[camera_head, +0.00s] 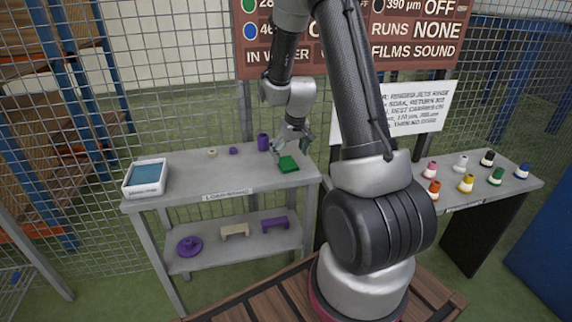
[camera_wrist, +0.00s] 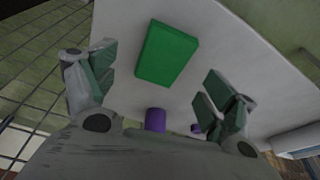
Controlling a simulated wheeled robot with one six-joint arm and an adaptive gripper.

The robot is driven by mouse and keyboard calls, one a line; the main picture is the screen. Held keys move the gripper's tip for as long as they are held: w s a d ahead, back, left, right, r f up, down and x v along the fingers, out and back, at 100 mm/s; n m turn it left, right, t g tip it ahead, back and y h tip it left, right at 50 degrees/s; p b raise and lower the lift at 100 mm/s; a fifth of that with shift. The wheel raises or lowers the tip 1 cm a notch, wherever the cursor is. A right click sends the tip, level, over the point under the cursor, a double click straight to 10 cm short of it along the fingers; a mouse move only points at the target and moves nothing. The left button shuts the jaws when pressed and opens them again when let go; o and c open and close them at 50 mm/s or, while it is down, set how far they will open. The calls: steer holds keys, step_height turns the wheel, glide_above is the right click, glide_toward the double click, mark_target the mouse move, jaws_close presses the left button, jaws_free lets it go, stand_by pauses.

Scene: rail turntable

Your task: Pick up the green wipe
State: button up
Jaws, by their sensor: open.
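The green wipe (camera_head: 288,164) is a flat green block lying on the right end of the grey table top (camera_head: 212,180). In the wrist view the green wipe (camera_wrist: 167,54) lies ahead of the fingers, slightly left of the middle of the gap. My gripper (camera_head: 290,139) is just above and behind the wipe, pointing down. In the wrist view my gripper (camera_wrist: 155,85) shows both fingers spread wide with nothing between the pads. The wipe appears apart from both fingers.
A purple cylinder (camera_head: 263,142) stands beside my gripper, with a small purple piece (camera_head: 233,150) and a beige ring (camera_head: 212,153) further left. A white tray of blue liquid (camera_head: 145,178) is at the left end. Colored bottles (camera_head: 466,183) stand on the right table.

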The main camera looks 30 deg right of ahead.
mark_target(287, 162)
steer(key=x, duration=0.3)
steer(key=shift+w+a+f, duration=0.1)
steer(key=shift+f, duration=0.3)
steer(key=c, duration=1)
